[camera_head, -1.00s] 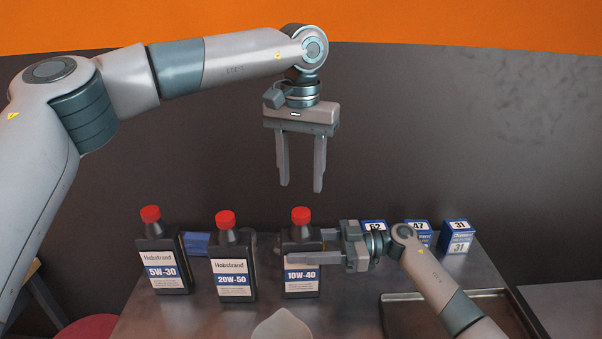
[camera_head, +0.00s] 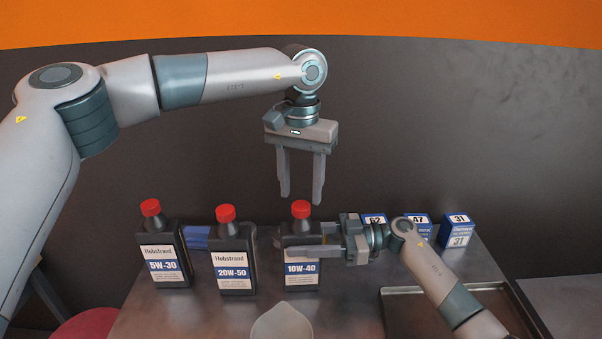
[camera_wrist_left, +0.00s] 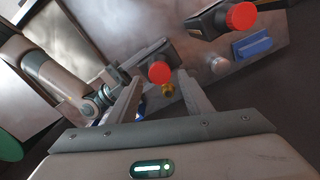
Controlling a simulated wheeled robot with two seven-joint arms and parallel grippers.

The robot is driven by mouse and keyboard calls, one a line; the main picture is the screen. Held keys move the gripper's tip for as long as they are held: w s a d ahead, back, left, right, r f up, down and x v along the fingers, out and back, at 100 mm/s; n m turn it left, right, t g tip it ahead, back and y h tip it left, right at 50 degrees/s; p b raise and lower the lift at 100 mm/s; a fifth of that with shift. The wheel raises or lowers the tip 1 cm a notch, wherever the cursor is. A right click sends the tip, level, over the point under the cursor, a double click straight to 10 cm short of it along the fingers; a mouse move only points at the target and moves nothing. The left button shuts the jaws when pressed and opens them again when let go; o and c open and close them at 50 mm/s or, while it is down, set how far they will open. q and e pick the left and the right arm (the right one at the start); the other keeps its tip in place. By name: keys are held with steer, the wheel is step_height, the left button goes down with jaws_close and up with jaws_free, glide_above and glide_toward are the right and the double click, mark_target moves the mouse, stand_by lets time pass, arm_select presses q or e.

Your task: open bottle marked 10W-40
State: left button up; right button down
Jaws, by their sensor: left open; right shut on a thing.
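The black 10W-40 bottle (camera_head: 301,283) stands upright on the table, the rightmost of three bottles, with its red cap (camera_head: 301,209) on. My right gripper (camera_head: 312,252) is shut around its body from the right. My left gripper (camera_head: 301,201) is open and points down, its fingertips just above the cap in the head view. In the left wrist view the red cap (camera_wrist_left: 159,72) shows beyond and between the two open fingers (camera_wrist_left: 160,95), not visibly touching them. The lower body of the bottle is mostly hidden there.
The 5W-30 bottle (camera_head: 163,268) and 20W-50 bottle (camera_head: 233,272) stand to the left on the table (camera_head: 190,318). Small boxes (camera_head: 459,230) stand at the back right. A tray (camera_head: 400,310) lies front right, and a pale funnel-like object (camera_head: 281,322) at the front.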

mark_target(301, 205)
arm_select(q)
steer(key=shift+f, duration=1.7)
steer(key=c, duration=1.1)
steer(key=shift+n, duration=0.3)
